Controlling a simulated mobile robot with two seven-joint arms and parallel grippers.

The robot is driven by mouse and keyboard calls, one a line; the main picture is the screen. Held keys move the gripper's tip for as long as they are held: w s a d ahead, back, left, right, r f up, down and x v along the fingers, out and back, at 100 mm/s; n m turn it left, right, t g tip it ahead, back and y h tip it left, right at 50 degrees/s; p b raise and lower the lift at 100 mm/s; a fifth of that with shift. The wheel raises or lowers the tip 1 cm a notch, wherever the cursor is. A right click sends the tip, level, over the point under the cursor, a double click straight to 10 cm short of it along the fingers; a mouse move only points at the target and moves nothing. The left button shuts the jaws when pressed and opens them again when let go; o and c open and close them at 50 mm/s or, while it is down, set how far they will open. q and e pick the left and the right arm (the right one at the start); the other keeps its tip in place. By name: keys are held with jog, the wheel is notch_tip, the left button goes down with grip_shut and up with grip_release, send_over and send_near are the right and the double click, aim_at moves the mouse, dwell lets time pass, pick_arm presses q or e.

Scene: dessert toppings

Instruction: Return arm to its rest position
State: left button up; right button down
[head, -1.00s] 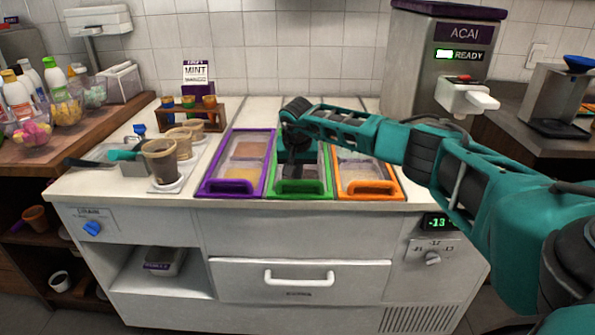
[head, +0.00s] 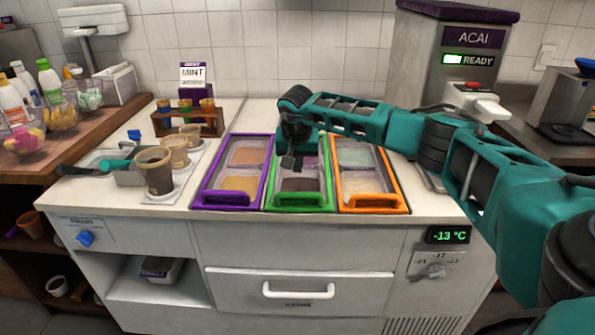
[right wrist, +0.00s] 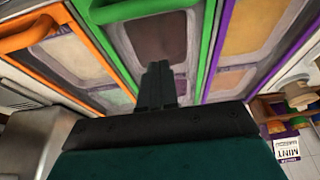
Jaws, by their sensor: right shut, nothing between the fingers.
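My right arm comes in from the right in the head view. Its right gripper (head: 292,163) points down over the green-framed bin lid (head: 300,202), and the wrist covers the back part of that lid. In the right wrist view the gripper (right wrist: 158,70) has its fingers together, with nothing between them, in front of the green lid's dark pane (right wrist: 160,38). I cannot tell the exact gap between the fingertips and the lid. My left gripper does not show.
A purple-framed lid (head: 207,192) and an orange-framed lid (head: 402,192) flank the green one. Several cups, one a front cup (head: 158,172), stand at left. A wooden rack (head: 187,125) is at back left. The acai machine (head: 440,50) stands at back right.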

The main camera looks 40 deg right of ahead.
jog(key=v, duration=0.7)
jog(key=s+a+f+m+y, duration=0.2)
jog(key=a+f+y, duration=0.15)
jog(key=a, duration=0.55)
jog(key=s+a+f+m+y, duration=0.1)
jog(key=a+f+y, duration=0.25)
jog(key=a, duration=0.55)
jog(key=s+a+f+m+y, duration=0.2)
jog(key=a+f+y, duration=0.15)
jog(key=a, duration=0.55)
jog(key=s+a+r+m+t+y, duration=0.1)
jog(key=s+a+m+t+y, duration=0.2)
jog(key=a+m, duration=0.35)
jog(key=s+a+r+m+t+y, duration=0.1)
jog(key=s+a+m+y, duration=0.2)
jog(key=a+m+y, duration=0.4)
jog(key=s+d+f+n+t+h, duration=0.2)
jog(key=s+d+f+n+h, duration=0.5)
jog(key=n, duration=0.7)
jog(key=s+d+f+n+t+h, duration=0.2)
jog(key=s+d+f+n+h, duration=0.6)
jog(key=f+n, duration=0.3)
jog(key=n, duration=0.4)
jog(key=shift+d+h, duration=0.3)
jog(key=shift+h, duration=0.05)
